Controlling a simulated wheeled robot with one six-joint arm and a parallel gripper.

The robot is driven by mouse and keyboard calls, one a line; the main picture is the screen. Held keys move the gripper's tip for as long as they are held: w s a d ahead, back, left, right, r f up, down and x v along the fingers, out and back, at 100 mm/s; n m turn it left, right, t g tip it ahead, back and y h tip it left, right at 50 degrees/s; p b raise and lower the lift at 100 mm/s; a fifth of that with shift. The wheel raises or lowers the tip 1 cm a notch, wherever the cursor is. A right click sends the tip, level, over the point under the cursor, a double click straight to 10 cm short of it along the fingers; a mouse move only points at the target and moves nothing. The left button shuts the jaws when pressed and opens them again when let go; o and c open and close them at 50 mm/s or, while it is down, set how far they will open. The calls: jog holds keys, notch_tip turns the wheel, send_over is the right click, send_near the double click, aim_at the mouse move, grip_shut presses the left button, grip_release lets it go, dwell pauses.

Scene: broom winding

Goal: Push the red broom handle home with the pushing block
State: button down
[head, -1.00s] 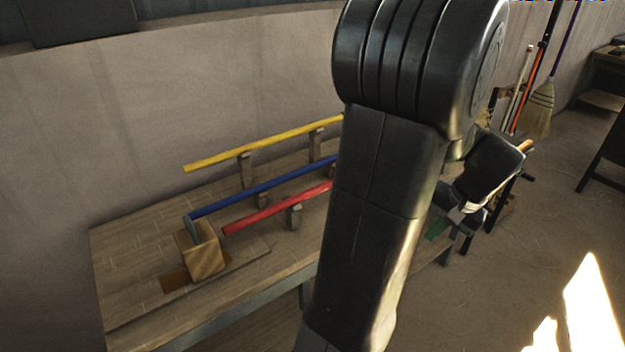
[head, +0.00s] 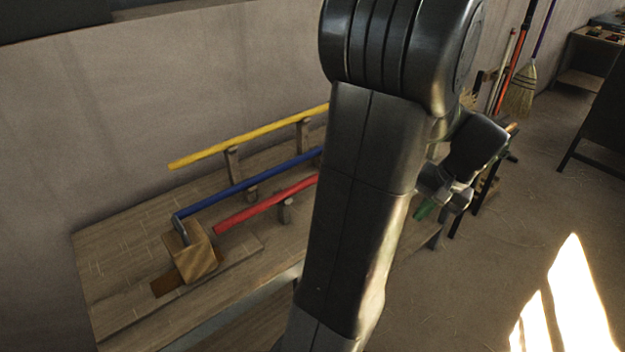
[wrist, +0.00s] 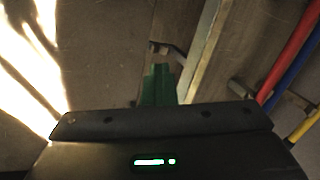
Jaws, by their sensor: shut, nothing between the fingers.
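The red broom handle (head: 265,204) lies on a support above the workbench, in front of the blue one. It also shows at the upper right of the wrist view (wrist: 292,52). The pushing block (head: 193,256), a wooden block with a grey grip, stands on the bench near the red handle's left end. I cannot tell whether the two touch. My gripper (head: 425,209), with green fingers, is beyond my arm to the right, well away from the block. In the wrist view its fingers (wrist: 158,86) are together and empty, near the bench edge. My arm hides the right part of the handles.
A blue handle (head: 250,183) and a yellow handle (head: 250,136) rest behind the red one. The workbench (head: 110,245) stands along the wall. Brooms, including a straw one (head: 520,92), hang at the far right. The floor right of the bench is open.

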jog(key=w+d+p, duration=0.3)
jog(key=w+d, duration=0.2)
jog(key=d, duration=0.1)
jog(key=shift+w+d, duration=0.3)
jog(key=shift+d, duration=0.1)
dwell(1.9)
jog(key=shift+w+d, duration=0.1)
dwell(0.8)
jog(key=c, duration=1.1)
grip_release()
jog(key=p+v, duration=0.7)
jog(key=v, duration=0.3)
